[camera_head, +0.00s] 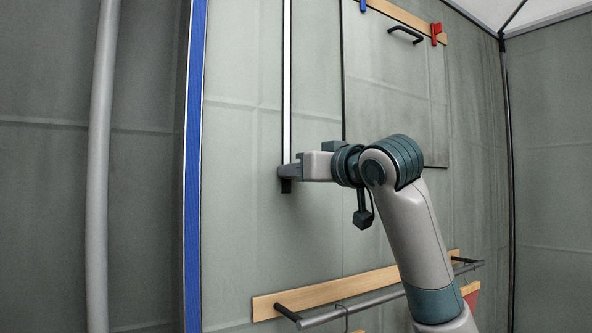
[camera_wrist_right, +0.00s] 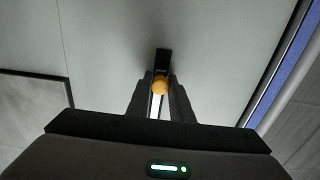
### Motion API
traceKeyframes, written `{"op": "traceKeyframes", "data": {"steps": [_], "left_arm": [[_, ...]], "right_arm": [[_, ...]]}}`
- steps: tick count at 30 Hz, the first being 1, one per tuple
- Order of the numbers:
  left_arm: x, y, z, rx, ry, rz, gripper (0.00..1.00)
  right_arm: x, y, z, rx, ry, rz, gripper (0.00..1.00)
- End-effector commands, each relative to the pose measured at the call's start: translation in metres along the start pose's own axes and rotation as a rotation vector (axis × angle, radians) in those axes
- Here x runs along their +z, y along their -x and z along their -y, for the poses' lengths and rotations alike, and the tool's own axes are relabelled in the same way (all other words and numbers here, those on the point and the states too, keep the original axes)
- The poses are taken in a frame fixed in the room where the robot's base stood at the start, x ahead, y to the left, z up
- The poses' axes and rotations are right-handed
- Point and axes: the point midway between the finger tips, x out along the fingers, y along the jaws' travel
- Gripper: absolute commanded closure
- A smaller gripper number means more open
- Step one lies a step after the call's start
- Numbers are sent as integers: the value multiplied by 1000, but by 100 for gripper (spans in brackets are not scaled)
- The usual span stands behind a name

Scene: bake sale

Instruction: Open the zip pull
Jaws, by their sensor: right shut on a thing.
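The zip pull shows in the right wrist view as a small orange-yellow knob (camera_wrist_right: 160,87) between the fingertips. My right gripper (camera_head: 285,172) is shut on it, and its two dark fingers also show in the wrist view (camera_wrist_right: 161,92). In the head view the fingers hide the knob. The zip track is a bright white vertical strip with dark edges (camera_head: 287,85), running up the grey-green tent wall from the gripper to the top of the picture. A short dark end piece (camera_head: 286,187) shows just below the fingers. My left gripper is not in view.
A blue vertical strip (camera_head: 195,150) and a grey pole (camera_head: 100,150) stand left of the zip. A grey panel (camera_head: 395,90) hangs at upper right from a wooden strip with red and blue clips. A wooden rail (camera_head: 345,288) with a grey bar runs below my arm.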

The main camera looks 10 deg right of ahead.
Motion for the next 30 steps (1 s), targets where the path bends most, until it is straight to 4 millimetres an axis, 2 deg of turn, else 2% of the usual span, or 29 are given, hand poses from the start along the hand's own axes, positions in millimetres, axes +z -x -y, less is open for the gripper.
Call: {"op": "traceKeyframes", "data": {"steps": [7, 8, 9, 10, 22, 26, 30], "left_arm": [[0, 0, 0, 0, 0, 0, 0], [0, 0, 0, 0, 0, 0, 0], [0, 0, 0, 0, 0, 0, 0], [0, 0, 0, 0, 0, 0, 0], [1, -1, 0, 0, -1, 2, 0], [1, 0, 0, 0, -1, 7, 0], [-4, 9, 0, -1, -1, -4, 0]], "right_arm": [[0, 0, 0, 0, 0, 1, 100], [0, 0, 0, 0, 0, 1, 76], [0, 0, 0, 0, 0, 1, 66], [0, 0, 0, 0, 0, 1, 62], [0, 3, 0, 1, 1, 0, 62], [0, 11, -1, 1, 1, -2, 62], [0, 28, 0, 1, 1, -3, 62]]}}
